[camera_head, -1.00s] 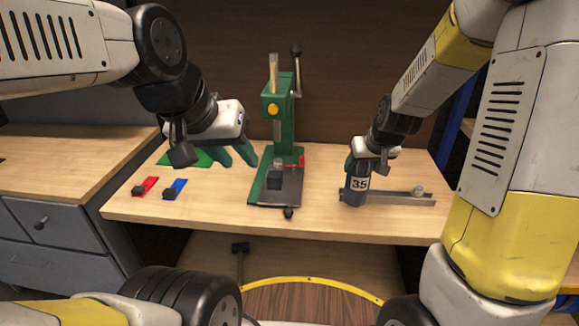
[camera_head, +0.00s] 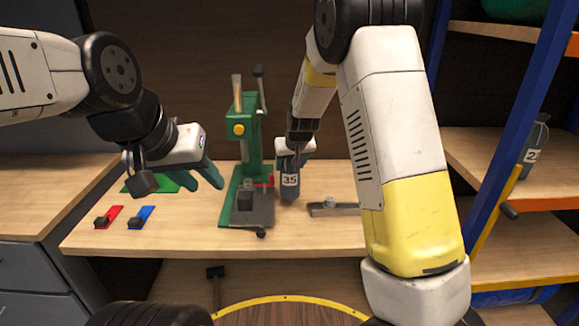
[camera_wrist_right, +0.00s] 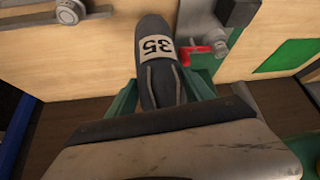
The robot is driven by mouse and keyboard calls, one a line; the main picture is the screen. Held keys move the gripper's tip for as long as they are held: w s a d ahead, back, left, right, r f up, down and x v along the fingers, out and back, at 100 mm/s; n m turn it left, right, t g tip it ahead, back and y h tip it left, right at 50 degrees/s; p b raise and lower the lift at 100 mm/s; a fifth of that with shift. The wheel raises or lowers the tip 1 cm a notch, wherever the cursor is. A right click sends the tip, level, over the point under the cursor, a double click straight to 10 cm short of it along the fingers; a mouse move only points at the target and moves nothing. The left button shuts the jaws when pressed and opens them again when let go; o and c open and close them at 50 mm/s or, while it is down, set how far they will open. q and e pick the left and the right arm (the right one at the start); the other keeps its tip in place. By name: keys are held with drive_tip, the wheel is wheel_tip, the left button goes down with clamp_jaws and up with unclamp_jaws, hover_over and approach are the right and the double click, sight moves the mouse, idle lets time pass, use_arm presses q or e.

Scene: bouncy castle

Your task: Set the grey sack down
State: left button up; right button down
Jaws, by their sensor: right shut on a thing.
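The grey sack, labelled 35 (camera_head: 289,184), hangs upright in my right gripper (camera_head: 291,160), over the workbench between the green press and the metal rail. In the right wrist view the sack (camera_wrist_right: 154,42) lies between the green fingers (camera_wrist_right: 162,92), beside the press's red part. Whether its bottom touches the bench I cannot tell. My left gripper (camera_head: 205,178) is open and empty above the left part of the bench, left of the press.
The green press (camera_head: 244,125) stands mid-bench, close to the sack. The metal rail (camera_head: 333,209) lies to the right, partly behind my arm. Red (camera_head: 108,217) and blue (camera_head: 141,217) pieces lie left. Another grey sack (camera_head: 534,147) stands on the right shelf.

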sight(291, 171)
drive_tip(key=shift+f, duration=1.6)
drive_tip(key=shift+c, duration=2)
unclamp_jaws()
drive_tip(key=shift+f, duration=0.1)
